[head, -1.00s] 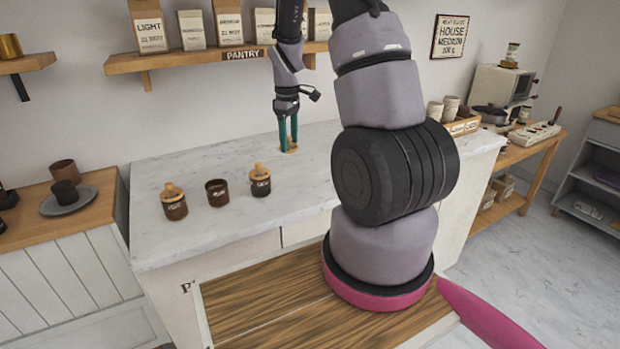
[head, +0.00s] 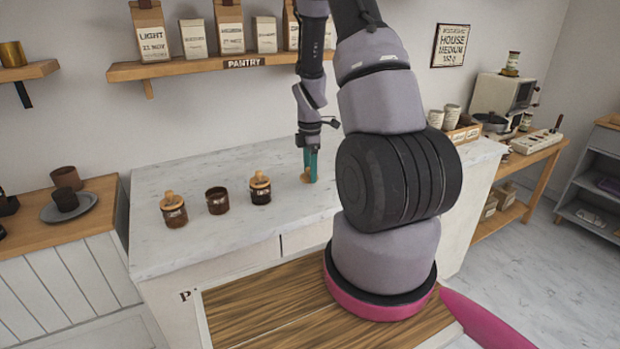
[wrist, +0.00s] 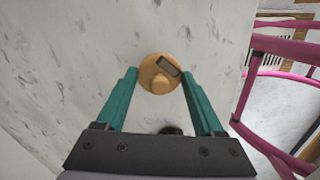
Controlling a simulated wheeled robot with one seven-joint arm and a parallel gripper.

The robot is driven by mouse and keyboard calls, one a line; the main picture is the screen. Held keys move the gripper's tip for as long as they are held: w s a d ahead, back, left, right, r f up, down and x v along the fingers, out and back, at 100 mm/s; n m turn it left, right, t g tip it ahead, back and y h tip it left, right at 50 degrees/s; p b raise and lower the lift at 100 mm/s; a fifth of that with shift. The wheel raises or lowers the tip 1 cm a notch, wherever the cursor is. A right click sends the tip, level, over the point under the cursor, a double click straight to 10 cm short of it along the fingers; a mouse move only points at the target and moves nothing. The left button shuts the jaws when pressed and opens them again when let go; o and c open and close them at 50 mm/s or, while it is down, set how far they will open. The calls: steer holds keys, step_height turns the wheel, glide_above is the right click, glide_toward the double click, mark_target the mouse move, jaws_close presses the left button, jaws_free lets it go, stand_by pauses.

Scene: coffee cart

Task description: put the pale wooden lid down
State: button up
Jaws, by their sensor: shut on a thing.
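The pale wooden lid (wrist: 158,82) is round with a knob, and a small dark rectangle shows on it in the wrist view. My gripper (wrist: 160,76) is shut on the lid, with one teal finger on each side. In the head view my gripper (head: 310,172) points down at the marble counter (head: 235,240), right of the jars. The lid (head: 304,177) shows partly behind the fingers there, at or just above the counter; I cannot tell whether it touches. An open brown jar (head: 217,200) stands without a lid between two lidded jars.
One lidded jar (head: 173,210) stands on the left and another lidded jar (head: 260,188) is nearest my gripper. The counter around the lid is clear. A pantry shelf (head: 200,67) with bags hangs behind. A dark round thing (wrist: 171,130) shows partly in the wrist view.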

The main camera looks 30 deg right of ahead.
steer(key=shift+f, duration=1.4)
steer(key=shift+f, duration=0.15)
steer(key=o, duration=1.3)
